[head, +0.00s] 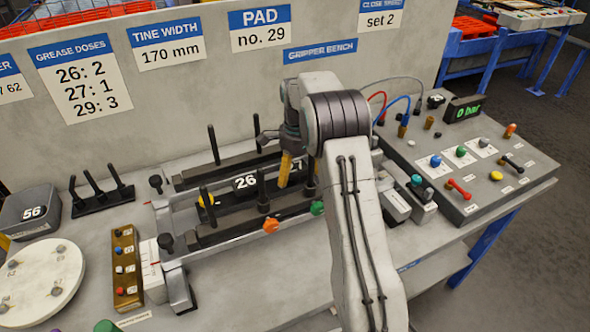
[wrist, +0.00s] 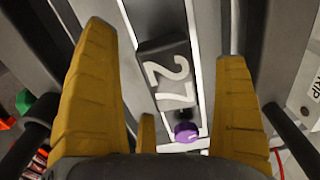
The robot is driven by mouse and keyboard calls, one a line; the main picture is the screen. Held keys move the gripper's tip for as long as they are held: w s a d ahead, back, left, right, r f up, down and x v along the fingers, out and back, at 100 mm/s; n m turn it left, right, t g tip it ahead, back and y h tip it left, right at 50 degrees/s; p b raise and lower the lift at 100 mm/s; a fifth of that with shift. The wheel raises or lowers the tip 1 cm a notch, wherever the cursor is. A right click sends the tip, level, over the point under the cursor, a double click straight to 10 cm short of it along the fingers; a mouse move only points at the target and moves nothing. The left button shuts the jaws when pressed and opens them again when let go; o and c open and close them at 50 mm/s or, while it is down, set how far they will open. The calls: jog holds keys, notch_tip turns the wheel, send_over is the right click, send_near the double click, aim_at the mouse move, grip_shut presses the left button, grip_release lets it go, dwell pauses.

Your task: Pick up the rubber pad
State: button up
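A dark pad marked 27 (wrist: 168,75) lies in a metal channel and shows between my fingers in the wrist view. My gripper (wrist: 164,45) is open, its yellow fingers apart on either side of that pad, with no contact visible. In the head view my gripper (head: 285,172) hangs over the bench fixture, and my arm hides part of what is below. A dark block marked 26 (head: 246,182) sits in the fixture just left of my gripper. A sign reads PAD no. 29 (head: 261,30).
Upright black pins (head: 213,145) stand along the fixture rails. An orange knob (head: 271,226) and a green knob (head: 317,208) are at its front. A purple knob (wrist: 186,132) is beside the pad marked 27. A control panel (head: 470,170) stands right; a round plate (head: 40,270) lies left.

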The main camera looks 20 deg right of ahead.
jog(key=c, duration=1.3)
